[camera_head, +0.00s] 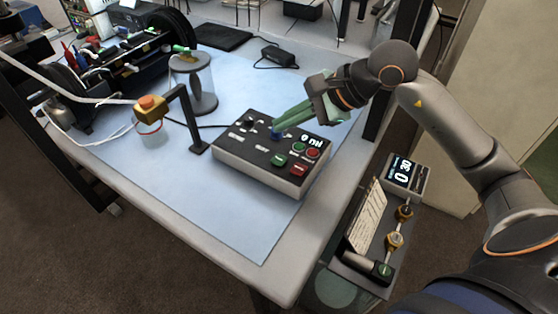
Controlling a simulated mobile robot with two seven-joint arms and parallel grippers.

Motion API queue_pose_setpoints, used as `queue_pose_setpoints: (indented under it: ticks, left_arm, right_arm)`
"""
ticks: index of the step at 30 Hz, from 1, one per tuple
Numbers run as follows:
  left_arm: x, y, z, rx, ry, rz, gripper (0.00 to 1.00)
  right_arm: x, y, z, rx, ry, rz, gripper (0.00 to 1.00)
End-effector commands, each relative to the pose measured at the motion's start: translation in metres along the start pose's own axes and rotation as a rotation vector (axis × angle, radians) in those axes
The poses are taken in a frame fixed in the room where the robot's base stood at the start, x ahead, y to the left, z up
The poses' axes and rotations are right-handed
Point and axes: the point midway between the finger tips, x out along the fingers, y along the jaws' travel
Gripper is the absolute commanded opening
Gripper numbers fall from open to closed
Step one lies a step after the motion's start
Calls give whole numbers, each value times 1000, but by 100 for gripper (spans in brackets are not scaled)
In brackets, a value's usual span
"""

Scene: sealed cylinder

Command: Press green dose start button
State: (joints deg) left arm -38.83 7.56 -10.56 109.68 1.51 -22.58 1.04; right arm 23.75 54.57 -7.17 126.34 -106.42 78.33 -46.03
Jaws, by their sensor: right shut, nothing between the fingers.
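A black-topped control box (240,165) sits on the blue mat and carries several buttons, knobs and a small lit display (311,140). A rectangular green button (279,160) is on its front part, beside a rectangular red button (298,170). A round green button (299,147) sits by the display, beside a round red button (312,152). The labels are too small to tell which green one is dose start. Contact cannot be told. My left gripper is not in view.
A lower unit (404,172) with a display and knobs is beyond the table's right edge.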

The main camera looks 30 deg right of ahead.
Motion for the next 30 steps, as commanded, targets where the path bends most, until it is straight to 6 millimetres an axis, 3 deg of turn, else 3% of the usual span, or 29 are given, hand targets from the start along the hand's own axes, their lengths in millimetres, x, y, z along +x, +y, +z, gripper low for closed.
queue_pose_setpoints:
  ticks: [9,13,30]
  left_arm:
    - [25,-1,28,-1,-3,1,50]
    - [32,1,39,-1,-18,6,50]
    - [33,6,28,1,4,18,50]
  right_arm:
    - [37,27,-27,0,0,-1,0]
    - [44,32,-32,-1,0,-1,0]
    - [44,32,-32,0,0,0,0]
